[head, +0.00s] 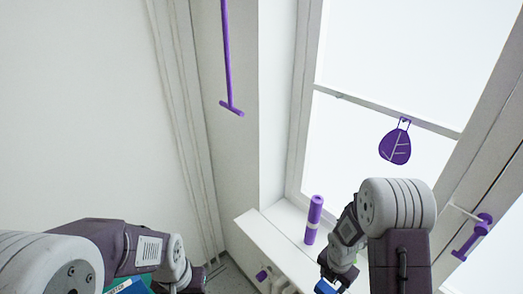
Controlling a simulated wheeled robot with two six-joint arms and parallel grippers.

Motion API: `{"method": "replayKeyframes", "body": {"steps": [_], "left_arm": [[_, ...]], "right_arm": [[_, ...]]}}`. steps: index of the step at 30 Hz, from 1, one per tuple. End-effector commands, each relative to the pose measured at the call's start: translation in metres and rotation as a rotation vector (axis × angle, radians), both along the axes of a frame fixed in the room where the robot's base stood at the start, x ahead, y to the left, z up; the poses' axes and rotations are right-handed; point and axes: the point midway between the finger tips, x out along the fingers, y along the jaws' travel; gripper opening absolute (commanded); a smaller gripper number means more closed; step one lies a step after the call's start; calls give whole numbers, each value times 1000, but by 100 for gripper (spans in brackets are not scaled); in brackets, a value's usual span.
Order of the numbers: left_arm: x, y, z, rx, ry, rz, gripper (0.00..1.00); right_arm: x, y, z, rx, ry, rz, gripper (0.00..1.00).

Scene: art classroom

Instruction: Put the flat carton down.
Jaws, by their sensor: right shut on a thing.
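My right gripper (335,277) points down at the bottom edge, right of the middle, in front of the window sill. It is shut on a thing. A small blue piece (327,287) shows at its tip, cut off by the picture's edge; I take it for part of the flat carton, though its shape cannot be made out. My left arm comes in at the lower left. Its gripper (190,284) is at the bottom edge, partly cut off, and its fingers cannot be read.
A purple cylinder (314,220) stands upright on the white window sill (262,236). A purple leaf-shaped ornament (395,147) hangs at the window, and a purple handle (473,236) is at the right. A purple rod (227,60) hangs by the wall. Blue and teal things (126,286) show below my left arm.

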Motion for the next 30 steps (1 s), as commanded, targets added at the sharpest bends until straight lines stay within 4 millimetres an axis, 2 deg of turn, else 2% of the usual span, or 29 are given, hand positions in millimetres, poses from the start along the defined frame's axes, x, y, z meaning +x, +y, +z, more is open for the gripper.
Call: {"method": "replayKeyframes", "body": {"steps": [1, 6, 11, 14, 15, 20, 24, 27, 30], "left_arm": [[0, 0, -19, 0, 0, 0, 41], [-1, 0, -56, 0, 0, 0, 41], [-1, 0, -104, 0, 0, 0, 41], [-1, 0, -139, 0, 0, 0, 41], [-1, 0, -155, 0, 0, 0, 41], [-1, 0, -189, 0, 1, 0, 41], [-1, 0, -193, 0, 0, 0, 41], [-1, 0, -189, 0, 0, 0, 41], [-1, 0, -189, 0, 0, 0, 41]], "right_arm": [[3, 1, -16, 0, -2, 1, 0], [16, 3, -43, -1, -2, -19, 0], [26, 5, -77, -1, -3, -168, 0], [31, 6, -101, -1, -4, -378, 0], [32, 7, -111, -1, -3, -501, 0], [28, 15, -127, -4, -1, -1027, 0], [17, 25, -119, -7, 1, -1530, 0], [5, 32, -111, -10, 3, -1840, 0], [-5, 37, -109, -12, 3, -2070, 0]]}}
